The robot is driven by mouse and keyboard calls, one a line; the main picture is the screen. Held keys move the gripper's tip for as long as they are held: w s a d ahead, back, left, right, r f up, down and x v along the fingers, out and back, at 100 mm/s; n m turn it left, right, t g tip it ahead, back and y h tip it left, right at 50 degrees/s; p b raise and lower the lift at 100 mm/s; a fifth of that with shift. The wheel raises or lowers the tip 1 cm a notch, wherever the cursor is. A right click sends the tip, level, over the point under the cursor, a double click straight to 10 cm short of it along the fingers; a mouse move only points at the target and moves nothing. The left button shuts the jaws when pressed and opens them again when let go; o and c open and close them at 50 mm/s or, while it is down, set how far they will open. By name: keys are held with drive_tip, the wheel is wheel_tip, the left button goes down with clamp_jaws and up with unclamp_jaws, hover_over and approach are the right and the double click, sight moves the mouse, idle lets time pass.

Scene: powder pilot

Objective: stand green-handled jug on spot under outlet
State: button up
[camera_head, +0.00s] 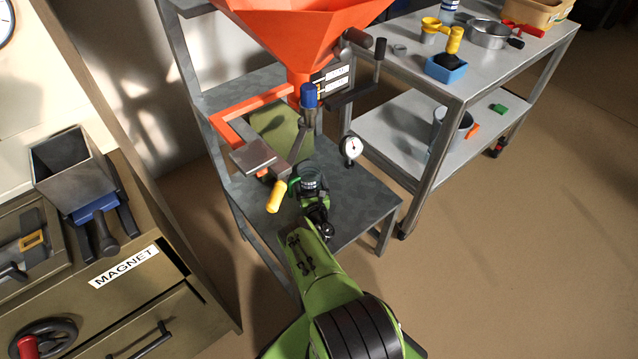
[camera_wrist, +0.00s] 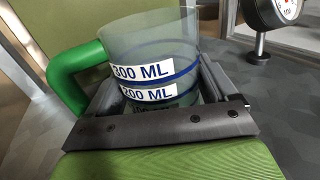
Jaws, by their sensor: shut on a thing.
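The green-handled jug (camera_wrist: 150,45) is a clear container with blue bands and 300 ML and 200 ML labels. Its green handle (camera_wrist: 72,75) points left in the wrist view. My gripper (camera_wrist: 165,105) is shut around the jug's body. In the head view the jug (camera_head: 312,180) is upright over the grey metal shelf (camera_head: 365,198), below and near the orange hopper (camera_head: 300,35) and its outlet. The jug's base is hidden by my gripper, so I cannot tell whether it touches the shelf. The marked spot is not clearly visible.
A yellow-handled lever (camera_head: 275,196) and flat plate (camera_head: 253,156) are close left of the jug. A dial gauge (camera_head: 351,148) stands close right. A blue-topped rod (camera_head: 309,98) is behind. A trolley (camera_head: 430,90) with pans and cups stands right; a MAGNET cabinet (camera_head: 140,290) stands left.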

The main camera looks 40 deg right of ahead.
drive_tip(key=shift+w+a+f, duration=0.1)
drive_tip(key=shift+f, duration=0.45)
drive_tip(key=o, duration=0.9)
drive_tip(key=shift+c, duration=0.2)
drive_tip(key=shift+a, duration=0.1)
